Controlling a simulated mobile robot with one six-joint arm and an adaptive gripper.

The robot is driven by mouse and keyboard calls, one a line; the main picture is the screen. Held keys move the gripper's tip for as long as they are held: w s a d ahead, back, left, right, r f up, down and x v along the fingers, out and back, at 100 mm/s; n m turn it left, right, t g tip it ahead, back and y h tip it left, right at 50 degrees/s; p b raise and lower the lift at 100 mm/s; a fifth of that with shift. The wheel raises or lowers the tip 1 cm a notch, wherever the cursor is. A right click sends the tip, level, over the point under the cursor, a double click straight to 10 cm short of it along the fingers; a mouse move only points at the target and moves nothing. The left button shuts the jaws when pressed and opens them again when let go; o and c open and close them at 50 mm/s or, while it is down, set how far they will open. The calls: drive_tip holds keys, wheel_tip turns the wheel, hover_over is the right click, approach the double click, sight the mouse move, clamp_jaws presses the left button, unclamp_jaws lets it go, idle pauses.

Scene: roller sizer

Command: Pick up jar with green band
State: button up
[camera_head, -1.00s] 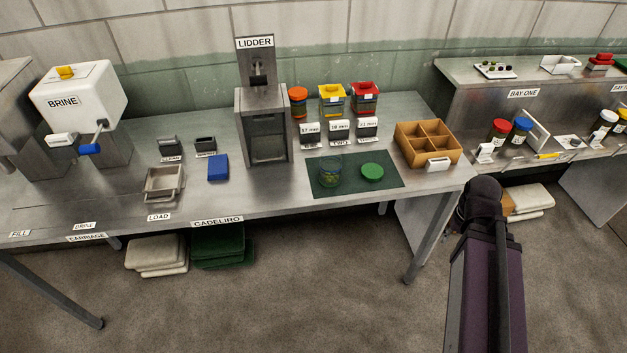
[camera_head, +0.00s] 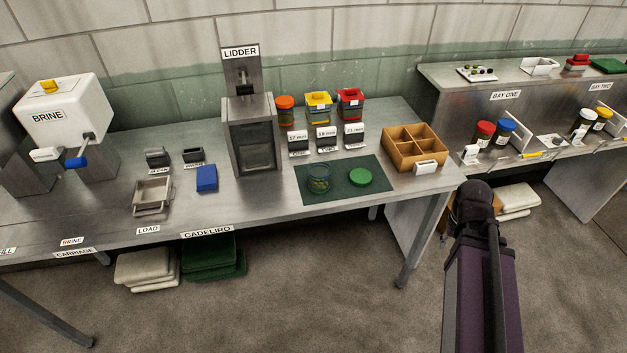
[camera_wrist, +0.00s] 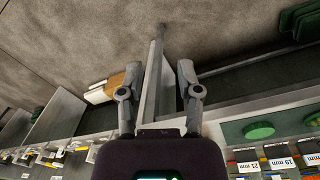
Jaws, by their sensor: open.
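An open clear glass jar (camera_head: 318,178) with a greenish tint stands upright on the dark green mat (camera_head: 345,194) at the front of the bench; I cannot make out clearly whether it has a green band. A round green lid (camera_head: 359,177) lies beside it on the right, apart from the jar. The lid also shows in the wrist view (camera_wrist: 258,130), at the right. My gripper (camera_wrist: 160,68) is open and empty in the wrist view, with floor and a bench leg beyond its fingers. It is away from the jar. In the head view its fingers cannot be made out.
The lidder (camera_head: 251,135) stands left; a divided wooden box (camera_head: 414,148) stands right. Jars stand at bay one (camera_head: 506,95).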

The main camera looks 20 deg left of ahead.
drive_tip(key=w+a+n+t+h+b, duration=0.1)
drive_tip(key=w+a+n+t+h, duration=0.15)
drive_tip(key=w+a+n, duration=0.5)
drive_tip(key=n+t+b, duration=0.2)
drive_tip(key=n+t, duration=0.8)
drive_tip(key=n, duration=1.4)
approach(319, 176)
drive_tip(key=a+r, duration=0.4)
drive_tip(key=a, duration=0.1)
drive_tip(key=shift+s+d+f, duration=0.1)
drive_tip(key=shift+f, duration=0.05)
drive_tip(key=b+x, duration=0.4)
drive_tip(key=x, duration=0.4)
drive_tip(key=shift+f, duration=0.15)
drive_tip(key=shift+w, duration=0.25)
